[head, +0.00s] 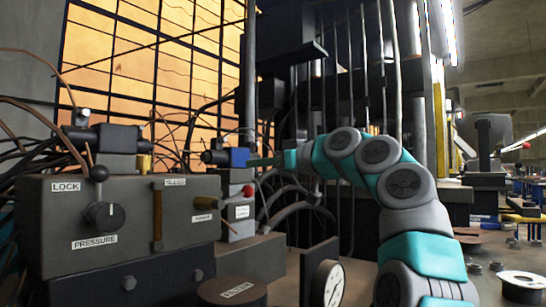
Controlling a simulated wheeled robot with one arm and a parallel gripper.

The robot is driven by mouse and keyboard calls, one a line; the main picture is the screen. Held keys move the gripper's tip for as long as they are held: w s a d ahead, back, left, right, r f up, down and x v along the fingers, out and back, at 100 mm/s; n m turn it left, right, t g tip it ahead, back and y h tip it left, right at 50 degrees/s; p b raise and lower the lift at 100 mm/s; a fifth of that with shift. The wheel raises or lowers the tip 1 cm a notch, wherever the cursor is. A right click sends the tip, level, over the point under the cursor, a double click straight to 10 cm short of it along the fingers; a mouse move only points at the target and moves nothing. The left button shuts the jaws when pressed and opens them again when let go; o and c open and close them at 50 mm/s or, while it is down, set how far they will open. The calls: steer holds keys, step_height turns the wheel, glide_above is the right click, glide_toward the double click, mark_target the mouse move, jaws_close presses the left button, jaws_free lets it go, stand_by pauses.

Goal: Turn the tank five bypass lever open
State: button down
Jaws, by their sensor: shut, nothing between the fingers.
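My gripper (262,161) is at the left end of my grey and teal arm, pointing left near a blue block (238,157) on a dark valve body. It looks shut and empty; I cannot tell if it touches the block. No label that reads tank five or bypass is legible. A grey control box (60,220) at left bears a black ball-ended lever (99,180) over a round knob labelled PRESSURE (103,215), and an upright brass bar (157,215). A small red knob (248,190) sits on a grey unit below the gripper.
A round gauge (328,284) and a dark round labelled cap (232,292) stand low in front. Cables and hoses (290,205) crowd behind. A tall gridded window (150,60) glows at the back. A white-topped spool (522,282) lies at the right.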

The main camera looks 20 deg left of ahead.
mark_target(236, 197)
steer(key=f+b, duration=0.1)
steer(key=f, duration=0.1)
steer(key=f+b, duration=0.1)
steer(key=shift+w+a+f, duration=0.1)
steer(key=shift+w+f, duration=0.1)
steer(key=shift+f, duration=0.15)
steer(key=f+m, duration=0.1)
steer(key=w+f+m, duration=0.1)
steer(key=m, duration=0.1)
steer(key=shift+f, duration=0.25)
steer(key=shift+d, duration=0.2)
